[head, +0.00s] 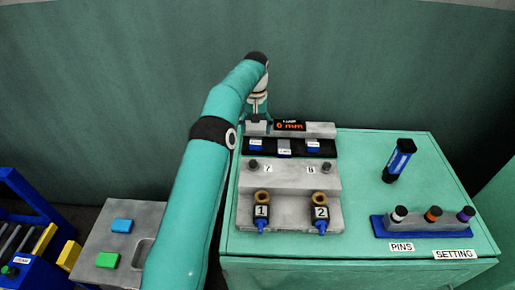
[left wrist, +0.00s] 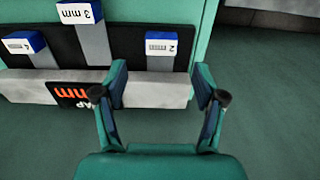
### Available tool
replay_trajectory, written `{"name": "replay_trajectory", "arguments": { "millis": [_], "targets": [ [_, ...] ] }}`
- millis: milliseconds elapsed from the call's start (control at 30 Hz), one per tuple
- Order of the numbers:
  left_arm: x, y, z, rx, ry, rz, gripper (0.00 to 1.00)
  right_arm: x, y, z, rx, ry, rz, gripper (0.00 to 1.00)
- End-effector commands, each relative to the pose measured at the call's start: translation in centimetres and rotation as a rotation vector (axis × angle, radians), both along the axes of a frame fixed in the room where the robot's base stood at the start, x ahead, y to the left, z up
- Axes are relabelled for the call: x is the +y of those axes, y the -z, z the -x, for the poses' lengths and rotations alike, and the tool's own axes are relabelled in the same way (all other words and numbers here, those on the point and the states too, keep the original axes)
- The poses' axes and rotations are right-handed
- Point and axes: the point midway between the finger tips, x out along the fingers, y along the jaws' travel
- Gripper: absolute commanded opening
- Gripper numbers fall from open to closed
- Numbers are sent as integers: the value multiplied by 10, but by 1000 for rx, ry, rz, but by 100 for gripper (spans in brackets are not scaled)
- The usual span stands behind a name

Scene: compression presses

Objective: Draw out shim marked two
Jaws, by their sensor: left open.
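The shim marked 2 mm has a blue block with a white label (left wrist: 167,46) on a grey strip in the left wrist view. In the head view its blue block (head: 255,144) appears to be the left one of three. My left gripper (left wrist: 161,84) is open and empty, its fingers apart on either side of the line to that shim. In the head view the left gripper (head: 257,121) is over the back left of the press (head: 322,131), partly hidden by my arm. The fingertips appear short of the blue block. My right gripper is not in view.
The 3 mm shim (left wrist: 80,14) and another, apparently 4 mm, (left wrist: 25,43) stand beside it. A display (head: 290,126) reads 0 mm. Two knobs marked 1 (head: 262,211) and 2 (head: 320,213) are in front. A pin rack (head: 420,230) and a dark blue cylinder (head: 399,160) are at right.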

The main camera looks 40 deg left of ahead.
Motion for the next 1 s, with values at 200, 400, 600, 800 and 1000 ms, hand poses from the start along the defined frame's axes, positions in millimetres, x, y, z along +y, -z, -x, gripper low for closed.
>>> {"name": "replay_trajectory", "arguments": {
  "millis": [200, 400, 600, 800, 1000],
  "targets": [
    [0, 41, 2, 5, 0, 3, 71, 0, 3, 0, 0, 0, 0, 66],
    [0, 60, 2, 4, -1, 2, 71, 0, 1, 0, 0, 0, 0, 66],
    [0, 65, 1, 4, 0, 2, 71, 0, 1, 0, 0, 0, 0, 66],
    [0, 65, 1, 4, 0, 2, 64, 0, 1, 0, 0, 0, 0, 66],
    [-1, 65, 1, 4, 1, 2, 31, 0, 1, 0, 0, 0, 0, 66]
  ]
}}
